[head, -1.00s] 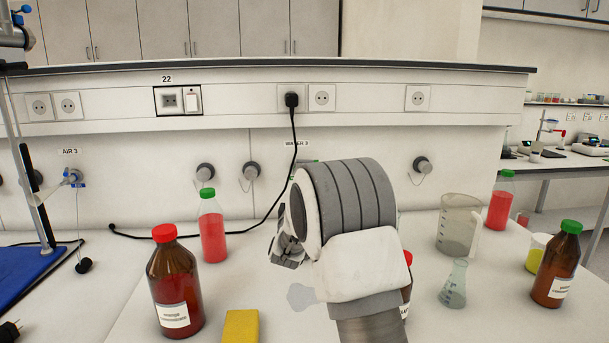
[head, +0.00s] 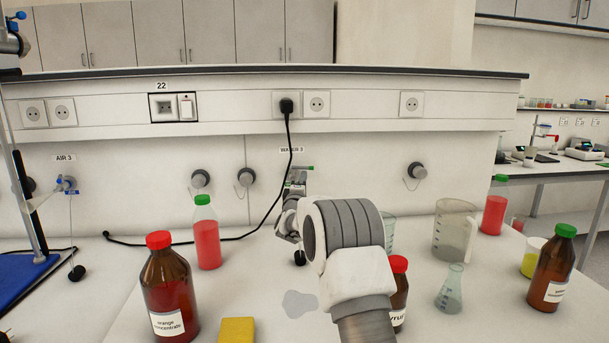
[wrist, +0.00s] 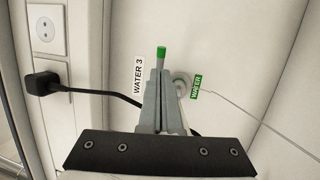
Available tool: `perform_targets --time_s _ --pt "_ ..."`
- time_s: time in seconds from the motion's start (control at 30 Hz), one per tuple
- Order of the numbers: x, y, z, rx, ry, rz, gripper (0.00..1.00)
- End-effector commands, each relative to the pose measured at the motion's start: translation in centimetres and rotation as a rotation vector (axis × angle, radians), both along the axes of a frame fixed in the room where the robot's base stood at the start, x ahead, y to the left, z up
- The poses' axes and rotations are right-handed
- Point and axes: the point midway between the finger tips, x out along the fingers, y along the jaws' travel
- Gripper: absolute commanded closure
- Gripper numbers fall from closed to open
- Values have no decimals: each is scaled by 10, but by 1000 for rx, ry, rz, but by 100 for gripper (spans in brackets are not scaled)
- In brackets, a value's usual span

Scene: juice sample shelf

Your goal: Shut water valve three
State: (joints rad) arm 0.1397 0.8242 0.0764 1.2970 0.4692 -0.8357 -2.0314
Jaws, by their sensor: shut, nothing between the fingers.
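The water valve three is on the back wall under its WATER 3 label (head: 291,150). Its green handle (head: 308,168) shows just above my gripper (head: 296,188), which hides most of the valve body. In the wrist view my gripper (wrist: 160,75) is shut and empty, with its fingers pointing at the valve. The green handle (wrist: 161,53) sticks out just beyond the fingertips, and a green WATER tag (wrist: 196,87) is at their right. I cannot tell whether the fingers touch the handle.
A black power cable (head: 275,205) hangs from a plug left of the valve. A green-capped red bottle (head: 207,240), brown bottles (head: 168,295), a beaker (head: 455,232) and a flask (head: 452,290) stand on the bench.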

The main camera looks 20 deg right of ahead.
Motion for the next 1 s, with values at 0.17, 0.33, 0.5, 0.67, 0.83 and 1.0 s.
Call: perform_targets --time_s 0.17,0.33,0.5,0.67,0.83,1.0 --pt "16 -8 3 2 -2 -1 100" --pt "25 -12 5 2 -1 0 100" --pt "28 -13 6 1 0 0 100" --pt "28 -14 6 1 0 0 100" --pt "29 -14 6 1 0 2 100" --pt "33 -17 5 -2 -9 48 100"
